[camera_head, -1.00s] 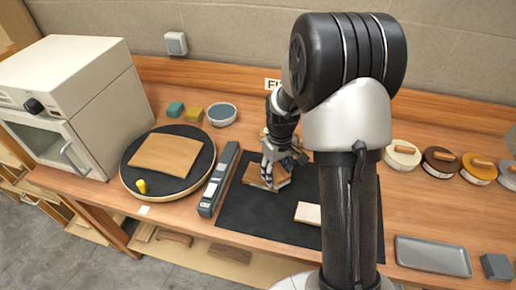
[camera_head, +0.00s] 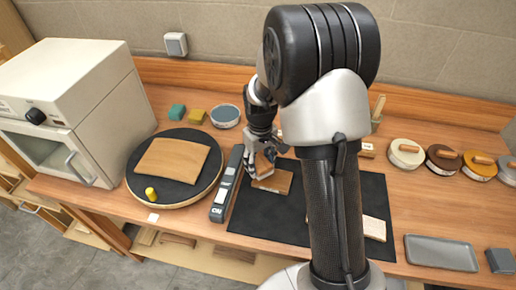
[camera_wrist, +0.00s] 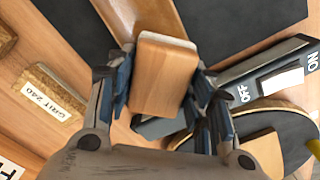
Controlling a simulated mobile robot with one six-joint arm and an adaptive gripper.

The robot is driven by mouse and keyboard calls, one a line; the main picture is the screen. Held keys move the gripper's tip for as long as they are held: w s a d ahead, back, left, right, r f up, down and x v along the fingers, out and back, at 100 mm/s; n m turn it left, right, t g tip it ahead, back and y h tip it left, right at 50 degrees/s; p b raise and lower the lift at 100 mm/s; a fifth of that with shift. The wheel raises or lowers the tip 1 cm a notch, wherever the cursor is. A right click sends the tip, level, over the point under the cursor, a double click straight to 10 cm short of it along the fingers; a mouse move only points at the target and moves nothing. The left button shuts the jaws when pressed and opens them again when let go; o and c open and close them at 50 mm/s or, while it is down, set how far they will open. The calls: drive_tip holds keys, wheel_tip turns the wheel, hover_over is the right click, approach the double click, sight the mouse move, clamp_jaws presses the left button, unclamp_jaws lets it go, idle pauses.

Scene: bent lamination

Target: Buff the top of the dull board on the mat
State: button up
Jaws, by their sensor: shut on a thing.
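My gripper (camera_head: 262,170) is shut on a wooden block (camera_wrist: 163,78), tan with a pale rounded edge, which fills the middle of the wrist view. In the head view the gripper is over the left part of the dark mat (camera_head: 255,219). A brown board (camera_head: 274,181) lies on the mat just below and right of the gripper; it also shows behind the block in the wrist view (camera_wrist: 120,18). Whether block and board touch is unclear. A paler board (camera_head: 374,228) lies on the mat's right part, partly hidden by my arm.
A grey power strip-like bar with a switch (camera_head: 226,185) lies along the mat's left edge. Left of it is a round black turntable (camera_head: 206,183) with a curved board (camera_head: 172,160). A labelled grit block (camera_wrist: 48,95), round tins (camera_head: 406,153) and a grey tray (camera_head: 441,253) stand nearby.

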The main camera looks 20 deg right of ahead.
drive_tip(key=shift+s+d+r, duration=0.1)
drive_tip(key=shift+s+r, duration=0.2)
drive_tip(key=shift+r, duration=0.3)
drive_tip(key=shift+w+r+p, duration=0.15)
drive_tip(key=shift+r+p, duration=0.5)
drive_tip(key=shift+p, duration=0.2)
drive_tip(key=shift+r+p, duration=1.1)
drive_tip(key=shift+r, duration=0.45)
